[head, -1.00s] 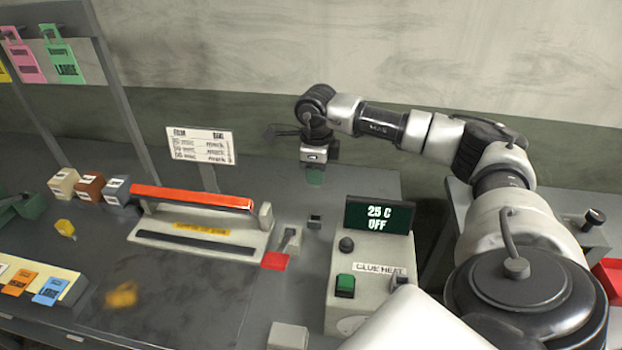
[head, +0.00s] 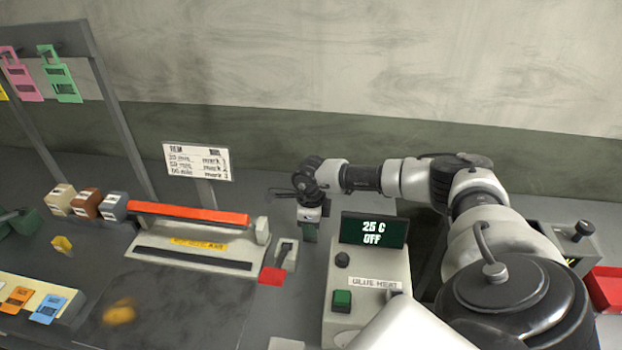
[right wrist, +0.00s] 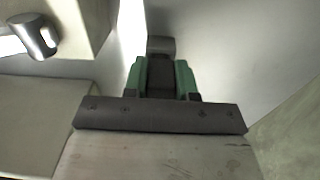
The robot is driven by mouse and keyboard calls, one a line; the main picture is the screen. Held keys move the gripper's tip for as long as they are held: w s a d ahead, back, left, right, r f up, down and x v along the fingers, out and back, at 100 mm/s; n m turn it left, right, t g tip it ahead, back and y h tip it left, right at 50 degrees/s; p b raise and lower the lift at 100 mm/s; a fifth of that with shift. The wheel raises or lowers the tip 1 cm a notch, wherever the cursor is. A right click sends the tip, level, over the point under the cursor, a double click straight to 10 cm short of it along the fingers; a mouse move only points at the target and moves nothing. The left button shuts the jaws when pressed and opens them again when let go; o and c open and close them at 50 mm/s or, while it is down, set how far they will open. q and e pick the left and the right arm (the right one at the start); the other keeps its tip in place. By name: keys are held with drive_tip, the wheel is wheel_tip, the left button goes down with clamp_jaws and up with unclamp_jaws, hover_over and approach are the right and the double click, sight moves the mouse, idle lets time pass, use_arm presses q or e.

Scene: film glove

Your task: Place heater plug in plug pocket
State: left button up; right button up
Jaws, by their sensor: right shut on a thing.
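My right gripper (head: 309,232) reaches down just left of the heater's display in the head view. In the right wrist view its green fingers (right wrist: 160,80) are shut on a small dark block (right wrist: 160,72), which I take to be the heater plug. In the head view the gripper hides the plug and the spot below it. I cannot make out the plug pocket for sure, nor whether the plug touches anything. The heater box (head: 362,302) shows "25 C OFF" on its display (head: 373,231). My left gripper is not in view.
A sealer with an orange-red bar (head: 188,212) lies left of the gripper. A grey holder (head: 286,254) and a red square (head: 271,276) lie between it and the heater. A sign (head: 198,162) stands behind. A red bin (head: 608,290) is at far right.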

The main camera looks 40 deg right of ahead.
drive_tip(key=shift+f, duration=0.2)
drive_tip(key=o, duration=0.9)
drive_tip(key=shift+r, duration=0.1)
drive_tip(key=shift+r, duration=0.1)
wheel_tip(320, 180, up, 11)
drive_tip(key=b, duration=0.3)
drive_tip(key=shift+r+b, duration=0.3)
drive_tip(key=shift+r, duration=0.3)
